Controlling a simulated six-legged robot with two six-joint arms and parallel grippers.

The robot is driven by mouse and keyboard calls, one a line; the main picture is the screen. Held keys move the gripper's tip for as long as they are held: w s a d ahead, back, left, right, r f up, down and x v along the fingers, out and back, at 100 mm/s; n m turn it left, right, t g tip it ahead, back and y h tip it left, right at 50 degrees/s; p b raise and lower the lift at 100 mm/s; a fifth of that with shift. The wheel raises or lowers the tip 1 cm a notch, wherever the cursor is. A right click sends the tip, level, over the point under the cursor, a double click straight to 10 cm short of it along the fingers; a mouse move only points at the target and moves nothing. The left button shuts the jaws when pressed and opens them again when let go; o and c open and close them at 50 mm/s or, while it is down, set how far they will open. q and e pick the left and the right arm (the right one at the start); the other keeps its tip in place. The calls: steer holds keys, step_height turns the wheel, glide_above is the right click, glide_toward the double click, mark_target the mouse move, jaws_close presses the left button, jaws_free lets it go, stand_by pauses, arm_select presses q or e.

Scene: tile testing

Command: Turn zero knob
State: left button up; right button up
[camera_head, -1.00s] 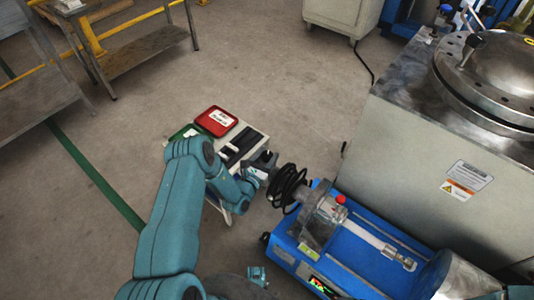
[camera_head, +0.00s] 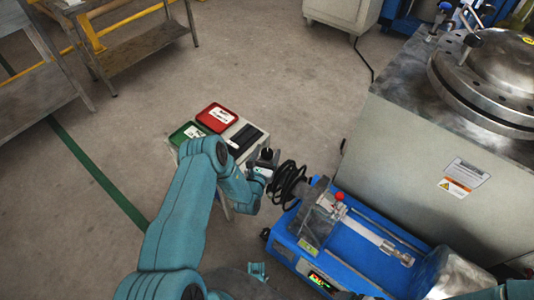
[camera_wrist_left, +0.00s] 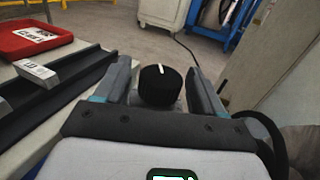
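The black round knob (camera_wrist_left: 158,88) with a white mark on top stands between the two fingers of my left gripper (camera_wrist_left: 160,68) in the left wrist view. The fingers are apart, one on each side of the knob. Narrow gaps seem to show, but I cannot tell for sure whether either finger touches it. In the head view my left gripper (camera_head: 263,164) is just left of the black coiled cable (camera_head: 287,182), with the dark knob (camera_head: 267,154) at its tip. The knob's base is hidden.
A blue testing machine (camera_head: 352,236) stands right of the gripper. A red tray (camera_head: 217,117) and a green tray (camera_head: 186,133) lie on a small pale table behind it. A large metal vessel cabinet (camera_head: 420,150) fills the right. The floor beyond the small table is open.

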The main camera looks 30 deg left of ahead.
arm_select(q)
steer(key=p+v, duration=0.3)
steer(key=v, duration=1.3)
steer(key=shift+p, duration=0.3)
steer(key=shift+s, duration=0.15)
